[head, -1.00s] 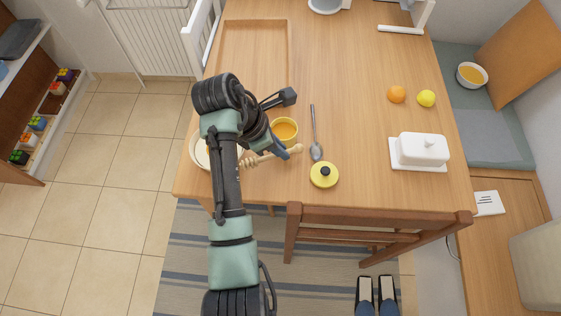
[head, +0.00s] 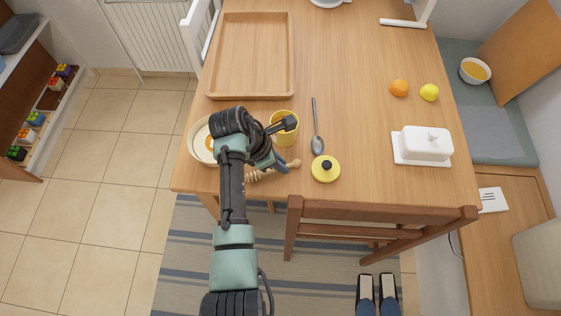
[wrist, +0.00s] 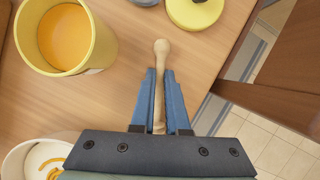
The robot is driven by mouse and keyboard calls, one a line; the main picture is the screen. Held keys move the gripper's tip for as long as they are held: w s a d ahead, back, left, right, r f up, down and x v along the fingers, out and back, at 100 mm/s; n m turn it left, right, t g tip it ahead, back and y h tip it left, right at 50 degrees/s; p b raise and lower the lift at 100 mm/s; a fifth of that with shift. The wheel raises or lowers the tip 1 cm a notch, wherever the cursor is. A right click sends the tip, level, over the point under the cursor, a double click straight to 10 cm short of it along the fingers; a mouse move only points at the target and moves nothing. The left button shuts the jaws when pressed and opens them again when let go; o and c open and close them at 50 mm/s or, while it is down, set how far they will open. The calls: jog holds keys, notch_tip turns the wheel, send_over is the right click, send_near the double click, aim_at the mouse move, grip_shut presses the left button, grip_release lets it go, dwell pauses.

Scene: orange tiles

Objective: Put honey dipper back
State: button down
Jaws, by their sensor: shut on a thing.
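The wooden honey dipper (head: 295,163) is at the near edge of the table, its ribbed end pointing left toward the bowl. My gripper (head: 283,164) is shut on its handle. In the wrist view the rounded handle end of the dipper (wrist: 161,52) sticks out between the blue fingers of my gripper (wrist: 160,78). The ribbed end is hidden there. The open yellow pot (head: 293,140) holds honey and stands just beyond the dipper; it also shows in the wrist view (wrist: 105,45). Its yellow lid (head: 325,174) with a dark knob lies to the right.
A white bowl (head: 197,152) with honey on its contents stands at the left, partly behind my arm. A spoon (head: 317,125) lies right of the pot. An empty wooden tray (head: 250,55) is beyond. A white butter dish (head: 425,145) is right. A chair (head: 370,218) stands at the near edge.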

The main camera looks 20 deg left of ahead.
jog(key=c, duration=0.9)
grip_release()
jog(key=p+v, duration=0.1)
jog(key=v, duration=1.1)
jog(key=shift+p, duration=0.35)
